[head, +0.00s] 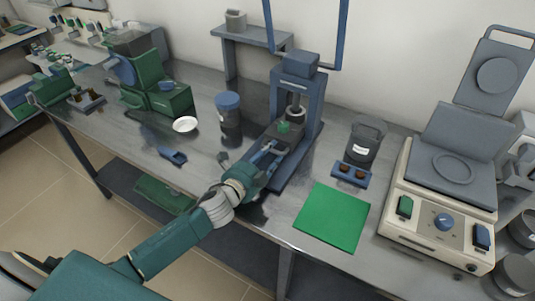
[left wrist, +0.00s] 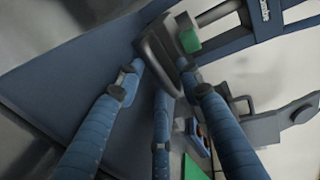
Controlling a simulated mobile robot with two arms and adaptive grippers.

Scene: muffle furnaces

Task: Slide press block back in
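The blue press (head: 298,95) stands against the wall on the bench, with a vertical grey ram in its frame. The grey press block (head: 287,142) lies on the press base in front of the ram, with a small green piece (head: 284,127) on it. My left gripper (head: 266,154) reaches in at the front of the block. In the left wrist view, the blue fingers are spread apart and their tips are near the grey block's edge (left wrist: 158,45); the green piece (left wrist: 190,41) shows beyond. I cannot tell whether the fingertips touch the block. My right gripper is out of view.
A blue-lidded container (head: 229,120) stands left of the press. A white dish (head: 185,125) and a green machine (head: 160,85) are further left. A green mat (head: 332,217), a grey jar (head: 363,145) and a hot-plate unit (head: 437,205) are to the right.

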